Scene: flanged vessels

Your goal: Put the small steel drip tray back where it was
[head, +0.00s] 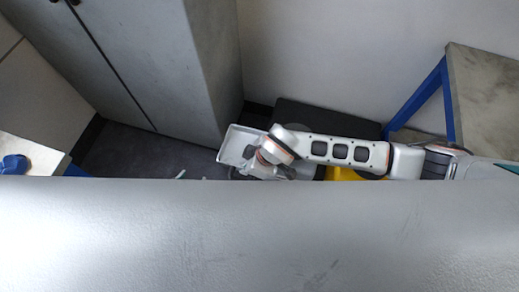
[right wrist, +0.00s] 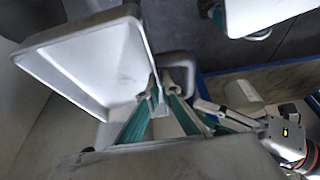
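The small steel drip tray (head: 238,146) is a shallow, light grey square pan with a raised rim. It hangs tilted at the end of my right arm, in front of the grey cabinet. In the right wrist view the tray (right wrist: 95,62) fills the upper left. My right gripper (right wrist: 163,92) is shut on its rim near one corner, with teal finger links on either side. Two small tips of my left gripper (head: 192,176) show apart just above the grey vessel edge, empty. The rest of it is hidden. The place under the tray cannot be seen well.
A large grey rounded surface (head: 260,235) blocks the lower head view. A grey cabinet (head: 165,65) stands behind. A blue-legged table (head: 483,95) is at right, and a bench corner with a blue part (head: 14,165) at left. Something yellow (head: 343,174) shows below my right arm.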

